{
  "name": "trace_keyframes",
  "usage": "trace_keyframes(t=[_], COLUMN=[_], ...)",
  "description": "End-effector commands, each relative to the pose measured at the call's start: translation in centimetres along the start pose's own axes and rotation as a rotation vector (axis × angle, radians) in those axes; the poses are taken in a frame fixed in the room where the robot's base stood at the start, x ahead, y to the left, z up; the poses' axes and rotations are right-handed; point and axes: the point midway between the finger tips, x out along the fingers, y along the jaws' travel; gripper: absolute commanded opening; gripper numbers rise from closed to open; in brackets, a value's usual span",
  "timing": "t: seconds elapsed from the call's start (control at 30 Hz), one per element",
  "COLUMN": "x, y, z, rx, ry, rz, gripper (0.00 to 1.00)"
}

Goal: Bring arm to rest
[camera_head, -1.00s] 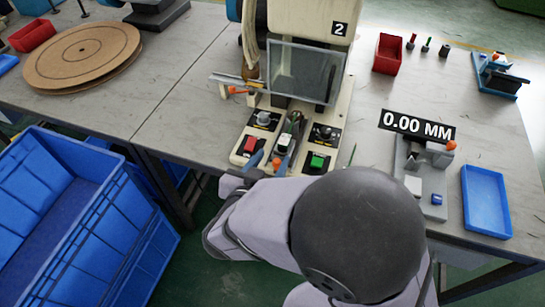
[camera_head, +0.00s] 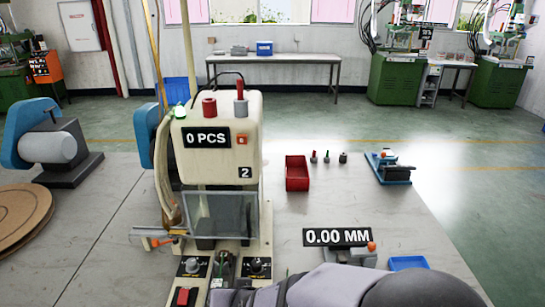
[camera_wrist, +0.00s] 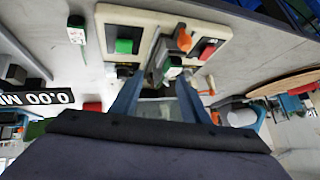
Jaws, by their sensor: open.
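In the wrist view my gripper (camera_wrist: 158,88) is open, with its two blue fingers apart and no object seen held between them. It faces the control panel (camera_wrist: 140,22) of the moulding machine, near its green button (camera_wrist: 124,46) and red button (camera_wrist: 207,50). In the head view my arm (camera_head: 310,287) lies across the bottom edge, in front of the moulding machine (camera_head: 217,110). The gripper's fingers cannot be made out there. The machine's display reads 0 PCS, and a clear guard (camera_head: 222,212) covers its front.
On the bench right of the machine are a red bin (camera_head: 297,173), a 0.00 MM gauge display (camera_head: 337,237), a blue tray (camera_head: 408,263) and a blue-based fixture (camera_head: 388,167). A round brown board (camera_head: 22,215) lies at left. Bench around the red bin is mostly clear.

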Motion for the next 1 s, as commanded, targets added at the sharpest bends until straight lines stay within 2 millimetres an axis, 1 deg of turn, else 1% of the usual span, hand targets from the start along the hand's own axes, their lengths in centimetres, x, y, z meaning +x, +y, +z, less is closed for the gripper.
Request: trace_keyframes(t=[0.03,0.07,0.1,0.17,0.2,0.27,0.3,0.4,0.5,0.6,0.7,1.0], x=[-1.4,-2.0,-3.0,-4.6,-5.9,-7.9,-9.3,-12.5,-15.0,-16.6,-17.4,-17.6], y=[2.1,3.2,4.8,7.2,8.9,11.5,13.1,16.3,18.4,19.7,20.3,20.4], z=[-0.4,-0.1,0.5,1.6,2.4,3.7,4.7,6.7,8.2,9.2,9.7,9.9], rx=[0.012,0.011,0.013,0.017,0.021,0.030,0.036,0.056,0.071,0.083,0.088,0.088], ry=[-0.057,-0.098,-0.153,-0.239,-0.296,-0.380,-0.434,-0.545,-0.625,-0.676,-0.701,-0.708], rz=[0.007,0.011,0.019,0.042,0.062,0.098,0.125,0.188,0.239,0.273,0.289,0.293], gripper=[0.42,0.42,0.42,0.42,0.42,0.42,0.42,0.42,0.42,0.42,0.42,0.42])
